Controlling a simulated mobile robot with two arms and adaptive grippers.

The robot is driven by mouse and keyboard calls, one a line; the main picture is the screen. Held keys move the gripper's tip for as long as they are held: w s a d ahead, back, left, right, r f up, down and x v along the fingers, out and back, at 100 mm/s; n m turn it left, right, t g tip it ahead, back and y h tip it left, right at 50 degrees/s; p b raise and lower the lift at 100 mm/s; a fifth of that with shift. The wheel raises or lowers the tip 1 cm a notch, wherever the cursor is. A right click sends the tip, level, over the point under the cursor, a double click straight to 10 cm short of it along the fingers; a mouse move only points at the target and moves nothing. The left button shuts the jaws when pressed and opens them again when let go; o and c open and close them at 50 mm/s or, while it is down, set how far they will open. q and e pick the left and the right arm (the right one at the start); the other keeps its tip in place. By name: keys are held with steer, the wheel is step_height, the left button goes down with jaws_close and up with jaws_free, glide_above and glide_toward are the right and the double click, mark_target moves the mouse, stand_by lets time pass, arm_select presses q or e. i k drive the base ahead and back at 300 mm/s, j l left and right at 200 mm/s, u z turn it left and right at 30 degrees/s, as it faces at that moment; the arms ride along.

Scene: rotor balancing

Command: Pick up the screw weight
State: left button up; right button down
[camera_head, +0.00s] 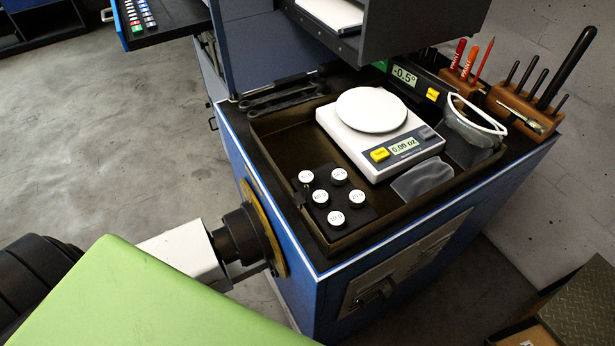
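Several small round weights with white, numbered tops sit in a black holder (327,220) inside the brown tray. They are a back-left one (306,177), a back-right one (339,174), a middle-left one (320,197), a right one (357,196) and a front one (336,217). A bit of brass colour shows beneath the back-left weight. The numbers are too small to read surely, and I cannot tell which weight is the screw weight. Neither of my grippers is in view.
Tool racks (522,108) stand at the right. A dark cabinet overhangs the back. A large green surface (150,300) fills the lower left.

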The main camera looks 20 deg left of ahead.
mark_target(306, 177)
steer(key=l+u, duration=0.15)
steer(key=l, duration=0.25)
steer(key=k+l+u, duration=0.15)
steer(key=l, duration=0.2)
steer(key=k+l+u, duration=0.15)
steer(key=l, duration=0.2)
steer(key=k+l+u, duration=0.15)
steer(key=l, duration=0.2)
steer(key=k+l+u, duration=0.15)
steer(key=l, duration=0.2)
